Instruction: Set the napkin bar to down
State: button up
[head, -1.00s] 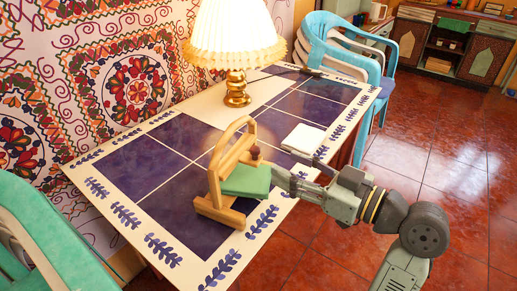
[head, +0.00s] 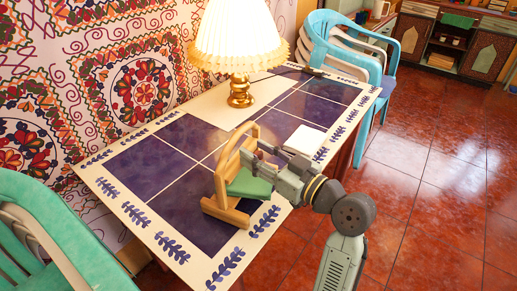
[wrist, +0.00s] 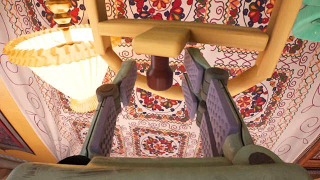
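The wooden napkin holder (head: 221,186) stands upright on the table, with an arched frame and a stack of green napkins (head: 248,186) in it. In the wrist view its pale wooden bar (wrist: 160,40) crosses inside the arch (wrist: 274,50), with a dark brown knob (wrist: 158,78) below it. My gripper (head: 263,157) is at the holder's right side, above the napkins. In the wrist view my gripper (wrist: 160,88) is open, its fingers on either side of the knob with gaps showing. The knob is hard to make out in the head view. The napkins are out of the wrist view.
The table (head: 176,253) has dark blue tiles and a white leaf-patterned border. A lit lamp (head: 239,92) stands behind the holder, and a white napkin stack (head: 304,139) lies to its right. Teal chairs (head: 35,235) stand at the left and far end.

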jog(key=shift+c, duration=0.4)
grip_shut()
jog(key=shift+w, duration=0.1)
dwell(0.5)
